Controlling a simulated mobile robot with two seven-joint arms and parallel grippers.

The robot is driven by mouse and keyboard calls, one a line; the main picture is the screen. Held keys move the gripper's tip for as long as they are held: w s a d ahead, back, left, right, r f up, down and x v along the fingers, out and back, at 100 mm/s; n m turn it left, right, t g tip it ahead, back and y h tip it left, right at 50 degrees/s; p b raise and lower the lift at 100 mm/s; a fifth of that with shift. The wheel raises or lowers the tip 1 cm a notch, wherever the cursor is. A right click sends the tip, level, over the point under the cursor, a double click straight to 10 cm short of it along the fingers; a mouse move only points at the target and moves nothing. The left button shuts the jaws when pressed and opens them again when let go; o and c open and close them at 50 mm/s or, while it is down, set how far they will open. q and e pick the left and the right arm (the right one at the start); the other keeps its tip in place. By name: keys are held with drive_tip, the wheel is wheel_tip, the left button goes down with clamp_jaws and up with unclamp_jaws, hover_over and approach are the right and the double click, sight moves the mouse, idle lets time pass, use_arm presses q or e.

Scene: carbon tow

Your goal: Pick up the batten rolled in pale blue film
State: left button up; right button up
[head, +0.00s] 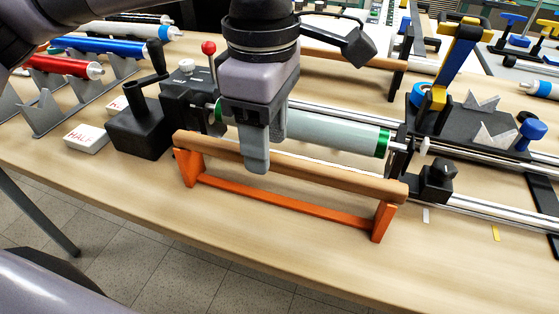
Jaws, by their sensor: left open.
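A pale grey-blue roll (335,134) with green end bands lies level between the black end blocks of a winding stand. It looks like the batten rolled in pale blue film. My left gripper (261,150) is open and points down over the roll's left part, hiding some of it. Its near finger hangs in front of the roll and overlaps a bare wooden bar (330,176) on an orange stand (285,204). I cannot tell whether the fingers touch the roll or the bar. My right gripper is not in view.
A black block with a crank (142,128) and a red-knobbed lever (209,50) stand left of the gripper. Red (62,66) and blue (97,46) rolls rest in grey cradles at back left. Steel rails (490,208) run right. The table's front edge is clear.

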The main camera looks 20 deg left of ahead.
use_arm(q)
drive_tip(key=shift+f, duration=0.75)
clamp_jaws()
drive_tip(key=shift+r, duration=0.15)
